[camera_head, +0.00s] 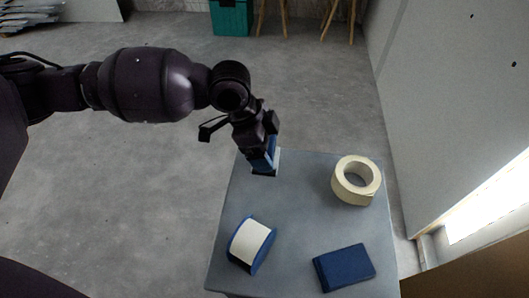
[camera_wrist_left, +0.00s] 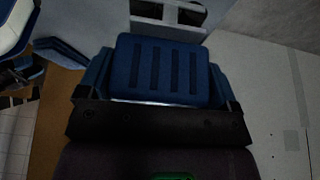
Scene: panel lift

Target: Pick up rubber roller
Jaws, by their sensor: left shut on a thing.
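My left gripper (camera_head: 264,168) is over the far left corner of the grey table. It is shut on a dark blue ribbed piece (camera_wrist_left: 165,70), which fills the space between the fingers in the wrist view. I cannot tell for sure whether this piece is part of the rubber roller. Most of it is hidden by the gripper in the head view. A white roll with blue ends (camera_head: 251,244) lies near the table's front left, apart from the gripper. My right gripper is not in view.
The grey table (camera_head: 290,215) also holds a cream tape ring (camera_head: 343,188) at the far right and a dark blue flat block (camera_head: 343,268) at the front right. The middle of the table is clear. A pale wall panel (camera_head: 445,100) stands to the right.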

